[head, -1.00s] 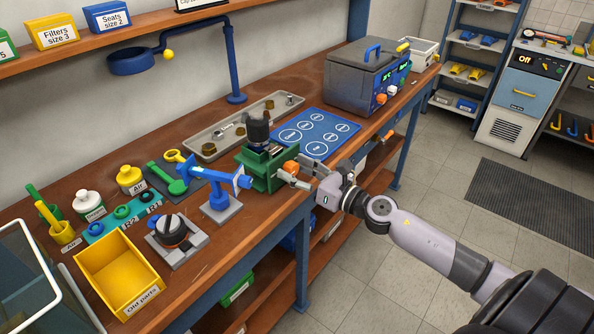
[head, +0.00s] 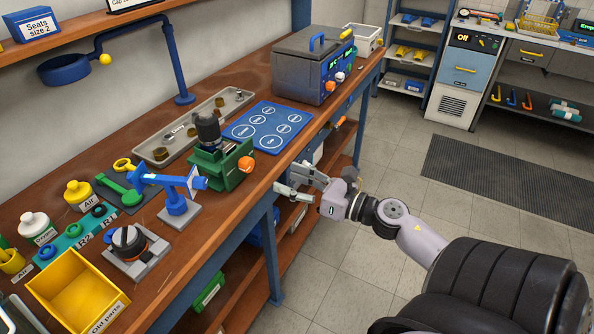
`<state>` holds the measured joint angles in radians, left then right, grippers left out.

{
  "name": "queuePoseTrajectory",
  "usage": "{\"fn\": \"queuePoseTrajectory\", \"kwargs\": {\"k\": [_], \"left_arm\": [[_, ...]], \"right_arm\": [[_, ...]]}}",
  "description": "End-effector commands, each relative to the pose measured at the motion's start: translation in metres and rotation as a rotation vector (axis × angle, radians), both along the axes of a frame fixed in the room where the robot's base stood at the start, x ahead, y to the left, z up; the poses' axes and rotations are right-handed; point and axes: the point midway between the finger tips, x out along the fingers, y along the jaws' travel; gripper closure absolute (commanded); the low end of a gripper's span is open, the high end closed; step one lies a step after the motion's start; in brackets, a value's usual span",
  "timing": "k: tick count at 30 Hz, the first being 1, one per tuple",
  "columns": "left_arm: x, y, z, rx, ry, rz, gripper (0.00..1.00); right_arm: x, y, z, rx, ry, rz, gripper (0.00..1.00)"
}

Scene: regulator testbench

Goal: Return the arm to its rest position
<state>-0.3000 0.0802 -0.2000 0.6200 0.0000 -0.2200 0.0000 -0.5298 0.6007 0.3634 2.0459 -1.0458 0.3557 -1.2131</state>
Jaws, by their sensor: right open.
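My right gripper (head: 294,184) is open and empty. It is just off the front edge of the wooden workbench (head: 232,212), and its fingers point left toward the bench. My right arm reaches back to the lower right over the floor. The green vise (head: 222,168) stands on the bench to the left of the gripper, apart from it. A dark cylindrical part (head: 208,128) sits upright in the vise, and the orange vise knob (head: 246,163) faces the gripper. My left gripper is not in view.
A blue stand (head: 177,200), a yellow old-parts bin (head: 75,292) and a round device on a grey plate (head: 135,249) stand near the bench's front. A blue mat (head: 268,127) and a grey box machine (head: 307,70) are behind. The floor (head: 352,270) beside the bench is open.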

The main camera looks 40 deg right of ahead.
Motion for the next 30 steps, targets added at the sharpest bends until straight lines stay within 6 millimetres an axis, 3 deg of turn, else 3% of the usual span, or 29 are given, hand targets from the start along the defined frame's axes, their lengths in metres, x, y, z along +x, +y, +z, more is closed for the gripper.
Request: {"fn": "queuePoseTrajectory", "kwargs": {"k": [6,23,26,29,30], "left_arm": [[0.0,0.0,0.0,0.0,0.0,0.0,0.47],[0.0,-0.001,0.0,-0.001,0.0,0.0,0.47],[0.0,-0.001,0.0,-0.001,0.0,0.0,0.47],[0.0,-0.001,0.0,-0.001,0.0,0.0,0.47],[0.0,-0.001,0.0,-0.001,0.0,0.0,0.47]], "right_arm": [[-0.01,-0.004,0.001,-0.002,-0.002,0.0,0.47],[-0.009,-0.006,-0.003,0.013,0.007,-0.007,0.47],[-0.007,-0.018,-0.025,0.113,0.059,-0.053,0.47],[-0.005,-0.039,-0.074,0.327,0.162,-0.152,0.47],[-0.006,-0.048,-0.101,0.438,0.213,-0.205,0.47]]}}
